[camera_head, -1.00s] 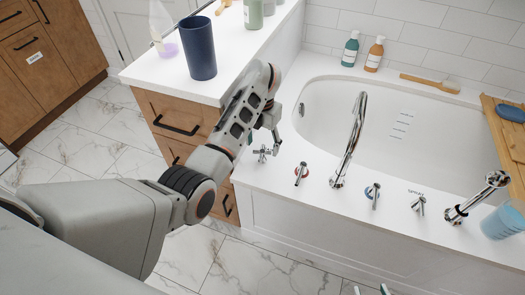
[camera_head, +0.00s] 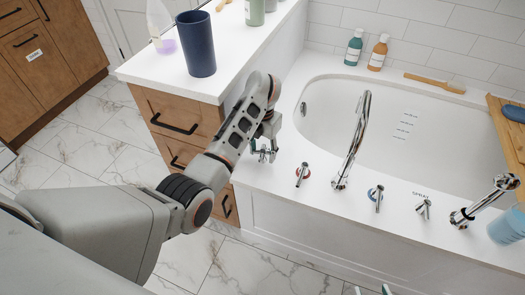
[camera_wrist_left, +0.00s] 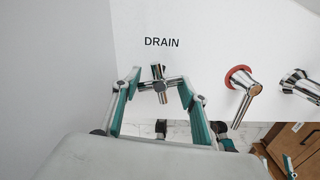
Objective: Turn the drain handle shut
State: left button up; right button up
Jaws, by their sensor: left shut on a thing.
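The drain handle (camera_wrist_left: 160,88) is a chrome cross-shaped handle on the white tub deck, below the printed word DRAIN in the left wrist view. In the head view it is partly hidden behind my left gripper (camera_head: 266,150). My left gripper's teal-padded fingers (camera_wrist_left: 159,84) are on either side of the handle and shut on its cross arms. Two fingertips of my right gripper (camera_head: 372,290) just show at the bottom edge of the head view, apart from each other and away from the tub deck.
A red-ringed tap (camera_head: 303,173) stands right of the drain handle, then the spout (camera_head: 354,145), a blue-ringed tap (camera_head: 377,196) and the spray handle (camera_head: 424,208). The counter (camera_head: 235,85) with a dark blue cup (camera_head: 196,45) rises close to my left arm.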

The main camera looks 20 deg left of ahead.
aim_at(263, 151)
pick_arm(q)
jog(key=shift+r+m+p, duration=0.25)
jog(key=shift+m+p, duration=0.2)
jog(key=shift+m, duration=0.65)
jog(key=shift+c, duration=0.2)
jog(key=shift+f+m, duration=0.3)
jog(key=shift+m, duration=0.1)
pick_arm(e)
jog(key=shift+s+d+f, duration=0.15)
jog(key=shift+s+d, duration=0.1)
pick_arm(q)
jog(key=o, duration=1.1)
notch_tip(263, 151, up, 12)
